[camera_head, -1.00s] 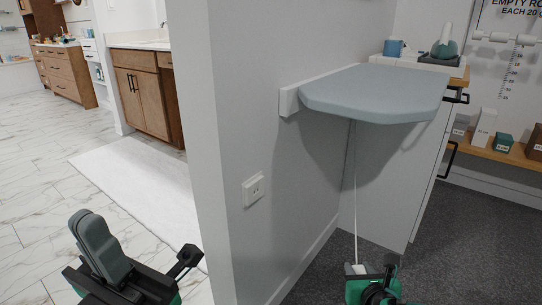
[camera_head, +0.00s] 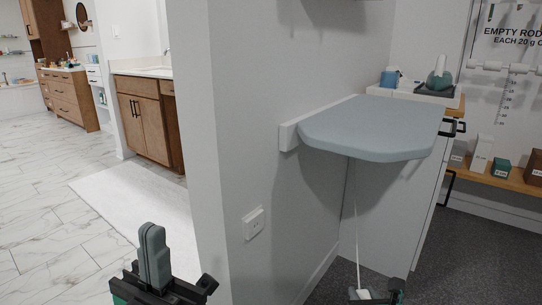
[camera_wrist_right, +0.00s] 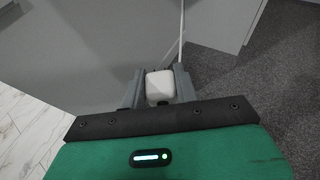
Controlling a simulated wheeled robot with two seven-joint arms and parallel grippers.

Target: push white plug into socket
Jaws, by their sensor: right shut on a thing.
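The white plug (camera_wrist_right: 159,87) sits between the two grey fingers of my right gripper (camera_wrist_right: 158,92), which is shut on it. In the head view the plug (camera_head: 364,294) shows at the bottom edge, with only the top of my right gripper in view. A thin white cord (camera_head: 356,225) runs up from it towards the underside of the grey shelf. The white socket (camera_head: 253,223) is on the grey wall, left of and above the plug, clearly apart from it. My left gripper (camera_head: 154,256) is at lower left, its grey fingers together and empty.
A grey-blue wall-mounted shelf (camera_head: 370,128) juts out above the cord. A grey cabinet (camera_head: 395,215) stands behind it. The wall's near corner separates my left gripper from the socket side. Dark carpet (camera_head: 470,255) is clear at right.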

